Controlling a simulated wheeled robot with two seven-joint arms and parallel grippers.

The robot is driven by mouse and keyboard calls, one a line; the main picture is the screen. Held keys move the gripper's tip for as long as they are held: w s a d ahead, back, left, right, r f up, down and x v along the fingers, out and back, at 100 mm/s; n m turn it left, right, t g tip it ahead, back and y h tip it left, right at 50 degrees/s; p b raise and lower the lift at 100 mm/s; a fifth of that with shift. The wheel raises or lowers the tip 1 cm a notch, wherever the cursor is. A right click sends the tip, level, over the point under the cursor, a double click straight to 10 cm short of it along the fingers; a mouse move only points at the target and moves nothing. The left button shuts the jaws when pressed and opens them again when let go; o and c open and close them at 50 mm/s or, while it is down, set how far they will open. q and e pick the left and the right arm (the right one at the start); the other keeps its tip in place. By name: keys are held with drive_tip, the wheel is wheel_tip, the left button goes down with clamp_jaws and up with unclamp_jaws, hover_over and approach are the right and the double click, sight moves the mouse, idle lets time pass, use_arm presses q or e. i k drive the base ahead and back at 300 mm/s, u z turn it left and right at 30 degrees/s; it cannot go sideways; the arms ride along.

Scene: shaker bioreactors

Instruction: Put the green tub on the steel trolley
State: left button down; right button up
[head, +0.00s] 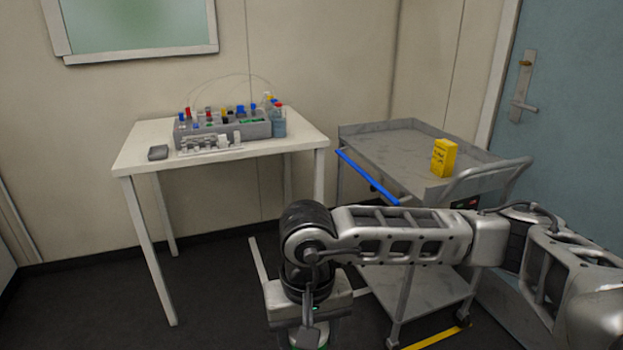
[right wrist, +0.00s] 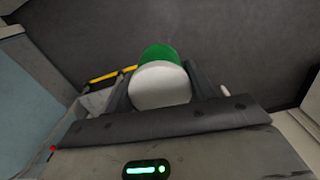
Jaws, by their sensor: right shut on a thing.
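The green tub (right wrist: 158,53) shows in the right wrist view, with a white round part facing the camera. It sits between the two dark fingers of my right gripper (right wrist: 160,84), which is shut on it. In the head view, my right arm reaches in from the right and its hand points down at the bottom edge, over the floor in front of the trolley; the tub is not clearly visible there. The steel trolley (head: 375,136) stands right of centre, behind my right arm, with a grey top tray and a lower shelf. My left gripper is not in view.
A yellow box (head: 444,157) stands on the right part of the trolley top; the tray's left and middle are clear. A blue bar (head: 368,178) runs along its front left edge. A white table (head: 140,148) at left holds a grey bioreactor unit (head: 262,131).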

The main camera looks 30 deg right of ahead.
sight(408, 154)
drive_tip(key=z, duration=0.55)
drive_tip(key=i, duration=2.25)
drive_tip(key=z, duration=1.2)
drive_tip(key=i, duration=0.9)
drive_tip(key=u, duration=0.05)
